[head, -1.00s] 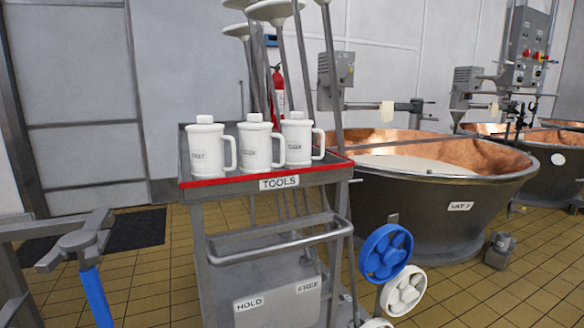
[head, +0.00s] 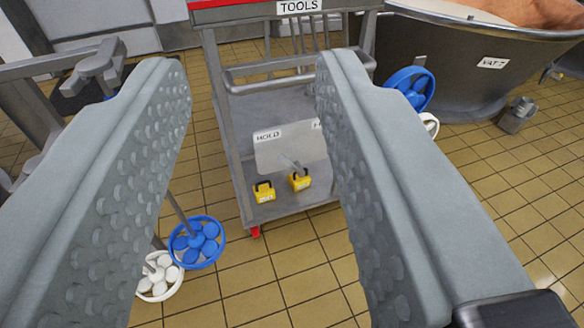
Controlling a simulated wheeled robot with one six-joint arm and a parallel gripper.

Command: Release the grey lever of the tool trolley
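The tool trolley (head: 232,158) stands ahead in the middle of the head view, with its TOOLS label (head: 299,6) at the top edge. Low on it is a light grey panel (head: 268,155) with a HOLD label (head: 267,135) at left. Another label at right is mostly hidden behind my right finger. A short grey lever (head: 290,161) shows at the panel's lower middle; its exact setting is hard to tell. My gripper (head: 248,68) is open and empty, its two grey fingers at either side of the trolley, apart from the lever.
Two yellow padlock-like blocks (head: 264,192) (head: 299,180) sit on the trolley's lower shelf by the panel. A trolley handrail (head: 270,74) crosses above it. Blue and white wheels stand at left (head: 197,242) and right. A vat (head: 470,60) is at right. Tiled floor is clear in front.

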